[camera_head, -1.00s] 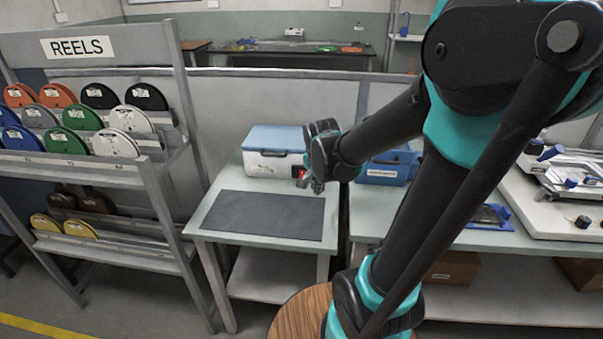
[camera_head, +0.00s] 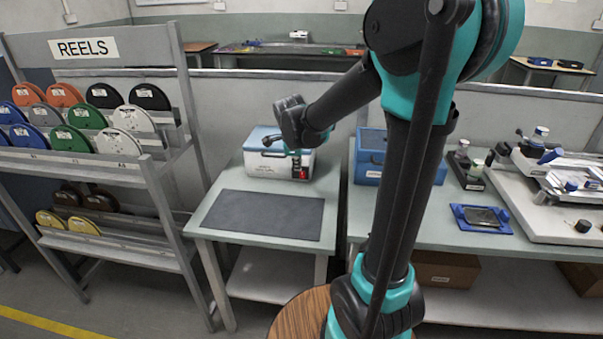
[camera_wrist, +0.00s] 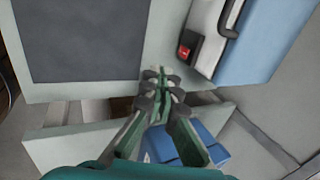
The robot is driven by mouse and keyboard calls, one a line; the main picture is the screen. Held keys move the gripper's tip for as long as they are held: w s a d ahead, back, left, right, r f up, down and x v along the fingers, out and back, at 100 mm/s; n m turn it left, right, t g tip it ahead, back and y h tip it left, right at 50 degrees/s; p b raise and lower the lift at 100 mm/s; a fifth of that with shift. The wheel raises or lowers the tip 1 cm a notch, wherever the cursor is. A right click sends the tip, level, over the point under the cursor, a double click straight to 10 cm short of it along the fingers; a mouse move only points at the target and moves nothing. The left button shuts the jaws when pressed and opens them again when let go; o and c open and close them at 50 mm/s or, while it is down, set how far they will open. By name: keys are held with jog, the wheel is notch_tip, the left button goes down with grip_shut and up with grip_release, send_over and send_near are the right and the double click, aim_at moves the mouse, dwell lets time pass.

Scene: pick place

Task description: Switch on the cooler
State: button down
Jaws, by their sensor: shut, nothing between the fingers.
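The cooler (camera_head: 262,166) is a white box with a light blue lid, standing at the back of the small table. A red switch (camera_head: 303,173) sits on a dark panel at the right end of its front. The cooler (camera_wrist: 262,45) and its red switch (camera_wrist: 184,51) also show in the wrist view. My gripper (camera_head: 297,158) is shut and empty, with its fingers pointing down by that right end. In the wrist view my gripper (camera_wrist: 160,76) has its tips close to the switch, a little below and left of it. Contact cannot be told.
A dark mat (camera_head: 262,214) lies on the small table (camera_head: 210,216), in front of the cooler. A blue crate (camera_head: 370,160) stands on the bench to the right. A reel rack (camera_head: 165,190) stands to the left. The mat is bare.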

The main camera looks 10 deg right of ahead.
aim_at(302, 175)
jog(key=shift+f, duration=0.1)
jog(key=x, duration=0.9)
jog(key=shift+w+f, duration=0.2)
jog(key=shift+f, duration=0.2)
jog(key=shift+w+d+r, duration=0.1)
jog(key=shift+w+d, duration=0.1)
jog(key=shift+w, duration=0.35)
jog(key=shift+w+d, duration=0.25)
jog(key=shift+w, duration=0.3)
jog(key=shift+w+d+r, duration=0.1)
jog(key=shift+w+d, duration=0.1)
jog(key=shift+w, duration=0.55)
